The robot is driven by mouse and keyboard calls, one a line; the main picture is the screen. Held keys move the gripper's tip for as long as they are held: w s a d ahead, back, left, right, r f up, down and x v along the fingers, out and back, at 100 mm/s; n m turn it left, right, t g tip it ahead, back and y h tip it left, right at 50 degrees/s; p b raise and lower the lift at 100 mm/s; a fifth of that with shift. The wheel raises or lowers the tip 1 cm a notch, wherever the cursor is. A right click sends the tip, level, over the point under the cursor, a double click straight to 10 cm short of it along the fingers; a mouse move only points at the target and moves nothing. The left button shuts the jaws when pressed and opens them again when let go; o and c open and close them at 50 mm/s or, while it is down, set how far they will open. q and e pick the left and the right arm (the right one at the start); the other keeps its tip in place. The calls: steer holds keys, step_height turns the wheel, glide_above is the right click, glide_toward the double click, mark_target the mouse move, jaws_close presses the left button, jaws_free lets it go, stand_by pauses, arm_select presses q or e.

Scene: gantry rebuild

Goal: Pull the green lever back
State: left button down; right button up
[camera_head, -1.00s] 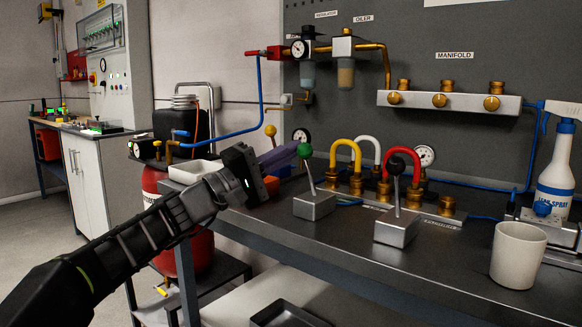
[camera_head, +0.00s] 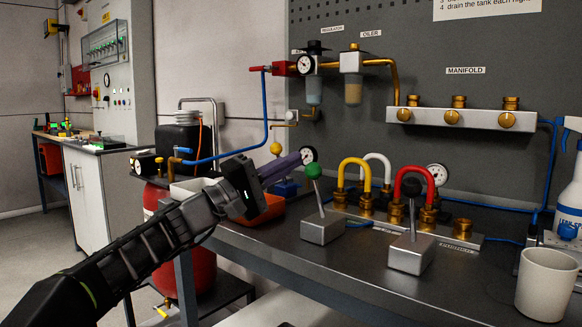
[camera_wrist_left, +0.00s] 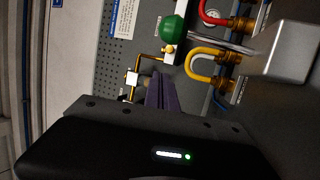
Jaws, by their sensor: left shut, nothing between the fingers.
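The green lever has a round green knob (camera_head: 313,170) on a thin metal rod. The rod rises from a grey block (camera_head: 323,228) near the bench's front edge and leans slightly left. My left gripper (camera_head: 301,158) has purple fingers, shut and empty. In the head view its tips are just up and left of the green knob; I cannot tell whether they touch it. In the left wrist view the green knob (camera_wrist_left: 174,28) is beyond the fingers (camera_wrist_left: 163,92), with a gap in the picture. My right gripper is not in view.
A black-knobbed lever (camera_head: 412,185) stands right of the green one. Red, yellow and white hose loops (camera_head: 355,172) are behind. A white cup (camera_head: 545,284) and a spray bottle (camera_head: 571,195) are at the right. An orange-red bin (camera_head: 263,211) lies under my left gripper.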

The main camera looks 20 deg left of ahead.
arm_select(q)
steer(key=v, duration=1)
steer(key=shift+s, duration=0.15)
